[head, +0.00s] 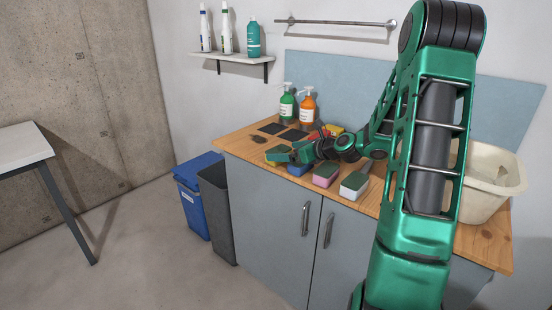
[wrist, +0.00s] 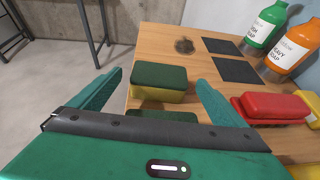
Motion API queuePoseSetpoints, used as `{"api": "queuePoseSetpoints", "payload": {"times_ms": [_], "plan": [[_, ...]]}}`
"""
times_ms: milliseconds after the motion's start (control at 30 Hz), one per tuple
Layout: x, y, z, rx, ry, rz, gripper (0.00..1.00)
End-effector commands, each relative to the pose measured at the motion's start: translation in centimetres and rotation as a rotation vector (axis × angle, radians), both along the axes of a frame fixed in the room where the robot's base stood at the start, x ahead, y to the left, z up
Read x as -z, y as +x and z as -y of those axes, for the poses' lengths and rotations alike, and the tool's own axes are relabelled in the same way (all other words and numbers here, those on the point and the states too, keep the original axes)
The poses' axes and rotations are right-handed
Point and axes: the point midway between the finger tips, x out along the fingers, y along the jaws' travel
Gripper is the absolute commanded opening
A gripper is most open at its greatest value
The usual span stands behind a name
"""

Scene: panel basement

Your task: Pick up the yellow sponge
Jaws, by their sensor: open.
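The yellow sponge (wrist: 157,92) has a dark green top and lies flat on the wooden counter near its left edge. In the wrist view it appears between and just beyond the two teal fingers of my open gripper (wrist: 159,79). No contact between the fingers and the sponge can be made out. In the head view my gripper (head: 279,155) is low over the left part of the counter and partly covers the sponge. A second dark-green-topped block (wrist: 162,116) is nearer to my palm, mostly hidden by it.
A blue sponge (head: 296,170), a pink one (head: 326,175) and a white one (head: 354,186) line the front of the counter (head: 240,139). Red and yellow items (wrist: 272,105) lie to the right. Green (head: 287,107) and orange (head: 307,109) soap bottles stand behind. A cream basin (head: 490,190) is at right.

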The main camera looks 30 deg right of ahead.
Motion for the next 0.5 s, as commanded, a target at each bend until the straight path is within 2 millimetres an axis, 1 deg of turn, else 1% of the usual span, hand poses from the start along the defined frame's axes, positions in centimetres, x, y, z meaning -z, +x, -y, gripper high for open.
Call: {"api": "queuePoseSetpoints", "payload": {"times_ms": [33,100,333,367,400,467,500], "plan": [[0.30,0.64,-0.30,-0.002,0.002,-0.001,0.96],[0.51,1.22,-0.39,-0.001,0.000,0.000,0.96],[0.59,1.43,-0.42,0.000,0.000,0.000,0.96],[0.58,1.42,-0.43,0.000,0.000,0.000,0.91],[0.59,1.42,-0.42,0.000,0.000,0.000,0.82],[0.59,1.41,-0.42,0.000,0.000,0.000,0.67],[0.58,1.40,-0.42,0.000,0.000,0.000,0.58]]}}
